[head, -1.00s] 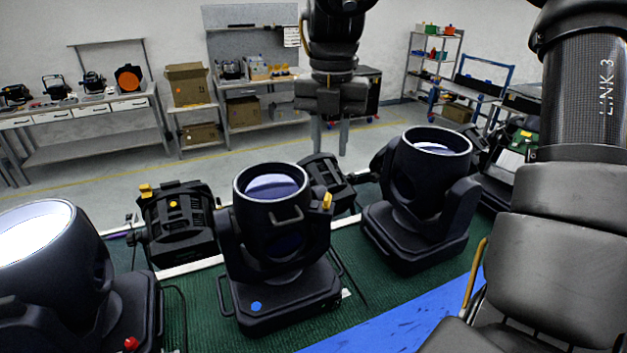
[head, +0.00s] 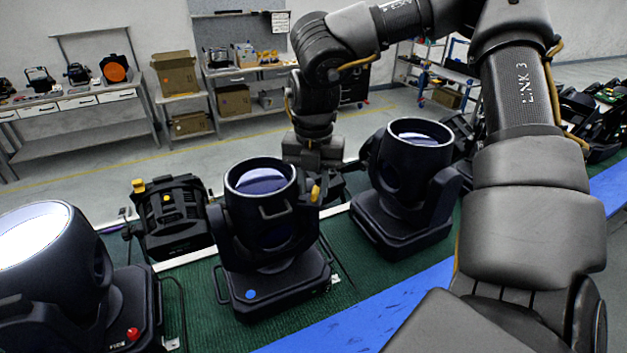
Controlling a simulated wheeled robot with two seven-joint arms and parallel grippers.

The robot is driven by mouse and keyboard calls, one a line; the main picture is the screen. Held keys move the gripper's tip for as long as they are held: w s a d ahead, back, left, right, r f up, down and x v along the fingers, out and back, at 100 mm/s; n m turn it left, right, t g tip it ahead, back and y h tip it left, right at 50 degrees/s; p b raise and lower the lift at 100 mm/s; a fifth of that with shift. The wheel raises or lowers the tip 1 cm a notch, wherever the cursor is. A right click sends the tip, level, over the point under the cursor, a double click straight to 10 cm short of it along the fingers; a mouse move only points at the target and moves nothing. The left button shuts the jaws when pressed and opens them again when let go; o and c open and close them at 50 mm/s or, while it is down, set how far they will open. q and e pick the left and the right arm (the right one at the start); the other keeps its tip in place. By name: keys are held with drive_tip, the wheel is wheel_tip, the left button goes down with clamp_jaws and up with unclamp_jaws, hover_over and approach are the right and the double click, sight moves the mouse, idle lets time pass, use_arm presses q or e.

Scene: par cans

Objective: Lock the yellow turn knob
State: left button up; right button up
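One yellow knob (head: 316,192) shows at the right edge of the middle moving-head lamp (head: 262,235); I cannot tell whether it sits on that lamp or on the black can partly hidden behind it. Another yellow knob (head: 138,186) is on the upper left of the black par can (head: 172,222) to the left. My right gripper (head: 313,178) points down just behind the middle lamp, close above and behind the first knob. Its fingertips are partly hidden, so contact and opening cannot be told. My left gripper is not in view.
Another moving-head lamp (head: 405,190) stands close on the right, and a lit one (head: 45,255) at lower left. They stand on a green mat (head: 205,310) with a blue strip (head: 345,325) in front. Shelves and a workbench (head: 75,105) are farther back.

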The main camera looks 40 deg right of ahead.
drive_tip(key=shift+s, duration=0.15)
clamp_jaws()
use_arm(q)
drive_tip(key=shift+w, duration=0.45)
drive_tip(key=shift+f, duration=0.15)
use_arm(e)
drive_tip(key=n+b, duration=0.3)
drive_tip(key=shift+f, duration=0.2)
drive_tip(key=n+b, duration=0.2)
drive_tip(key=n, duration=0.1)
drive_tip(key=shift+r+n, duration=0.1)
drive_tip(key=shift+n, duration=0.2)
drive_tip(key=shift+n+b, duration=0.3)
drive_tip(key=shift+n, duration=0.7)
drive_tip(key=n, duration=0.2)
drive_tip(key=shift+r+n, duration=0.15)
drive_tip(key=shift+n, duration=0.15)
use_arm(q)
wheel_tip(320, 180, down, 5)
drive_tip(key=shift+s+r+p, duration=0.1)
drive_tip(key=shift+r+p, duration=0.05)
drive_tip(key=shift+p, duration=0.15)
use_arm(e)
drive_tip(key=n, duration=0.6)
drive_tip(key=shift+d+n, duration=0.1)
drive_tip(key=shift+n, duration=0.2)
